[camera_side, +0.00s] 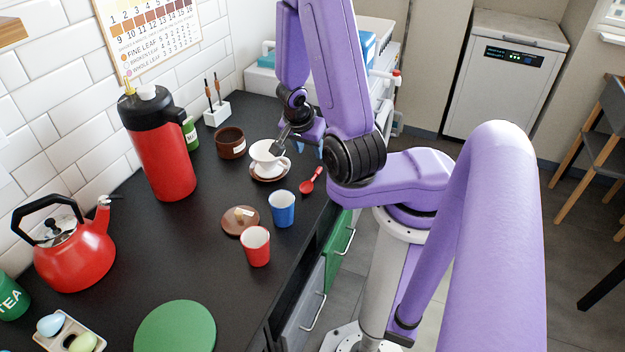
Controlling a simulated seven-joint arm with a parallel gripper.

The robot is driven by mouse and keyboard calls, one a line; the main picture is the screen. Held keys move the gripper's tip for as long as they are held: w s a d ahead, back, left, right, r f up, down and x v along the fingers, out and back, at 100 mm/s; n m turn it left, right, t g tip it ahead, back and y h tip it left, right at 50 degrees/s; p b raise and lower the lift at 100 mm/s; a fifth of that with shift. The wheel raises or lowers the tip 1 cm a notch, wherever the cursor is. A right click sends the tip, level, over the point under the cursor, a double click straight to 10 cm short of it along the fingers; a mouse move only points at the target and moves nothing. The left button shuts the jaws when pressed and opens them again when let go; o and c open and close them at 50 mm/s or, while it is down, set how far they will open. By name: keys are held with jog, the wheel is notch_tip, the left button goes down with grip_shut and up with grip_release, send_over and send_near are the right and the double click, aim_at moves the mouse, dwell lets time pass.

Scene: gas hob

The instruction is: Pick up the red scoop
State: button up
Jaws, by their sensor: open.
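The red scoop (312,181) lies on the black counter near its right edge, just right of the white cup. My gripper (284,146) is above the counter at the white cup (267,155), up and left of the scoop. The gripper is open, and I see nothing held in it. The scoop is apart from the gripper. Part of the gripper is hidden behind my own arm.
A blue cup (282,209), a red cup (256,246), a brown lid (240,221) and a brown bowl (230,143) stand nearby. A red flask (160,150) and red kettle (75,255) are at left.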

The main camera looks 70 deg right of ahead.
send_over(316, 172)
jog(key=a, duration=0.3)
jog(key=shift+s+d+f, duration=0.1)
jog(key=shift+f, duration=1.6)
jog(key=shift+s+f, duration=0.1)
jog(key=shift+f, duration=1.55)
jog(key=shift+x, duration=2.55)
jog(key=shift+w+d, duration=0.2)
grip_shut()
